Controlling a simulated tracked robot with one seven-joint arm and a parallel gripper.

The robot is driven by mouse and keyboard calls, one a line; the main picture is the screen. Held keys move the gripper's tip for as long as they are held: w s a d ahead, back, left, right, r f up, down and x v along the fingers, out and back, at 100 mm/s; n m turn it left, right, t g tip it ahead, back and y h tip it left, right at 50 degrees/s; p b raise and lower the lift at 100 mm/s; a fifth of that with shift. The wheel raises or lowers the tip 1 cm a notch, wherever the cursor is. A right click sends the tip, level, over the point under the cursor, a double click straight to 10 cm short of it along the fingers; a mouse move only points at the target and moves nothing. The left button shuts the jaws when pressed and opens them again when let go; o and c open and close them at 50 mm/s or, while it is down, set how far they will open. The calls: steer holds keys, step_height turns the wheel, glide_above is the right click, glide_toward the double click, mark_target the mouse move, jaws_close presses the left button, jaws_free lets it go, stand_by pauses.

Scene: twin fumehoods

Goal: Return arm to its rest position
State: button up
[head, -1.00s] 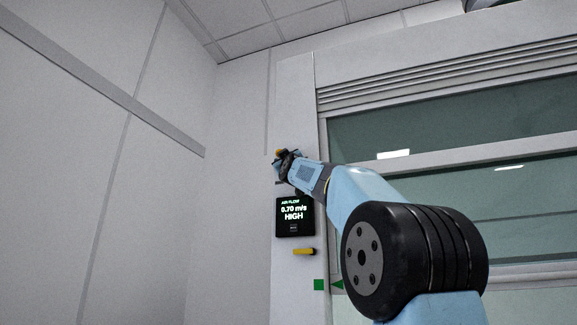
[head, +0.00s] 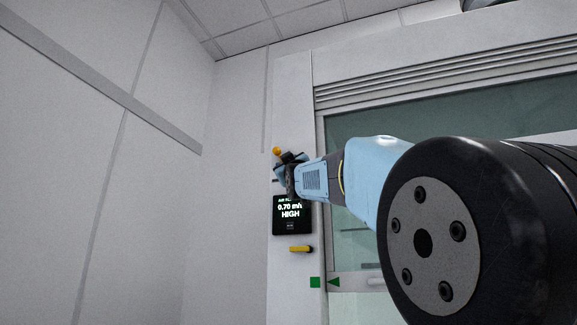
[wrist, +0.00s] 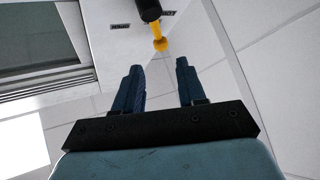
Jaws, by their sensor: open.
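My arm reaches from the lower right of the head view toward the fumehood's left post (head: 292,100). My gripper (head: 283,165) is in front of that post, just above the airflow display. In the wrist view my gripper (wrist: 157,82) is open, its two dark blue fingers apart with nothing between them. A yellow-tipped knob on a black body (wrist: 159,42) lies beyond the fingertips, apart from them. In the head view a yellow knob (head: 277,151) shows just above my gripper.
The airflow display (head: 292,216) reads 0.70 m/s HIGH, partly covered by my gripper. A yellow handle (head: 300,249) is below it. The glass sash (head: 350,150) stands to the right, with a green marker (head: 315,282) at its lower left. Bare wall (head: 70,180) fills the left.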

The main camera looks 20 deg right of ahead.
steer(key=shift+s+f, duration=0.35)
steer(key=shift+s, duration=0.15)
steer(key=s+a+f+m+g, duration=0.1)
steer(key=s+f+g, duration=0.15)
steer(key=f, duration=0.75)
steer(key=s+a+f+m+g+y, duration=0.15)
steer(key=f+g, duration=0.25)
steer(key=f, duration=0.5)
steer(key=s+a+f+m+g, duration=0.1)
steer(key=s+f+g, duration=0.15)
steer(key=f, duration=0.75)
steer(key=s+a+f+g, duration=0.1)
steer(key=s+f+g, duration=0.2)
steer(key=s+f, duration=0.4)
steer(key=s+f+m+g+y, duration=0.1)
steer(key=s+f+g, duration=0.2)
steer(key=f, duration=1)
steer(key=s+a+f+m+g+y, duration=0.1)
steer(key=s+f+g, duration=0.2)
steer(key=s+f, duration=0.7)
steer(key=shift+s+a+f+g, duration=0.3)
steer(key=shift+a+f+g, duration=0.05)
steer(key=shift+f+g, duration=0.1)
steer(key=shift+o, duration=0.2)
